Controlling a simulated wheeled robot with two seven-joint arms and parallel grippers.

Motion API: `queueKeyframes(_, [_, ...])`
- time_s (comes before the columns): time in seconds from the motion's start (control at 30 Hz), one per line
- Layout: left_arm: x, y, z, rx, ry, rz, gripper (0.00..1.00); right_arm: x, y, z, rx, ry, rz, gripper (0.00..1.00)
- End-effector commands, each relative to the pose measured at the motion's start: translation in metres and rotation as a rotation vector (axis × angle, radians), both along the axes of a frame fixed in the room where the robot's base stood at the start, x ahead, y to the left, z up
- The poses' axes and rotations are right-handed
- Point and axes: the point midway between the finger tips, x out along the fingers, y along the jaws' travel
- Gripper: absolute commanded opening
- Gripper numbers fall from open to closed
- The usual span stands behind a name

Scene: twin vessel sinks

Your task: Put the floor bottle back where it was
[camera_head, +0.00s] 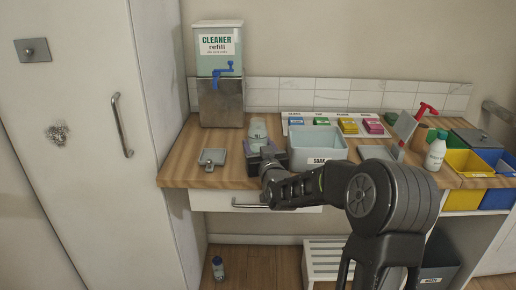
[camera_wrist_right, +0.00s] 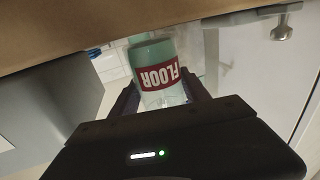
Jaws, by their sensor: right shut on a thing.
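The floor bottle, pale green and clear with a red FLOOR label, shows in the right wrist view (camera_wrist_right: 155,70) between my right gripper's fingers (camera_wrist_right: 160,94). In the head view the pale bottle (camera_head: 257,130) shows beyond my right gripper (camera_head: 264,157), over the wooden counter between the cleaner dispenser and the SOAK tub. The gripper is shut on it and partly hides its lower part. I cannot tell whether its base touches the counter. My left gripper is not in view.
A CLEANER refill dispenser (camera_head: 219,75) with a blue tap stands at back left. A metal plate (camera_head: 212,158) lies left of the gripper. The grey SOAK tub (camera_head: 317,147) is close on its right. A small dark bottle (camera_head: 218,268) stands on the floor.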

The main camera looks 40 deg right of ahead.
Motion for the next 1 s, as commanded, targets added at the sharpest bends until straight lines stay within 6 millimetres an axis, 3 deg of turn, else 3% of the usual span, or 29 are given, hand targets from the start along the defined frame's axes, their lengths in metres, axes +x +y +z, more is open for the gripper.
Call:
queueKeyframes(0.43, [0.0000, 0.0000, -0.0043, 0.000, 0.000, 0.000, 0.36, 0.0001, -0.0002, -0.0079, -0.001, -0.005, 0.000, 0.00])
queueKeyframes(0.47, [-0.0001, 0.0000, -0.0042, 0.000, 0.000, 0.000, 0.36, -0.0001, -0.0002, -0.0095, 0.001, -0.001, 0.000, 0.55])
queueKeyframes(0.73, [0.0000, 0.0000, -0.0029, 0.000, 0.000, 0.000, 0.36, -0.0001, -0.0002, -0.0084, 0.001, -0.001, 0.000, 0.76])
queueKeyframes(1.0, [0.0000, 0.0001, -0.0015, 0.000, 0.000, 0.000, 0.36, -0.0001, -0.0002, -0.0072, 0.001, -0.001, 0.000, 0.76])
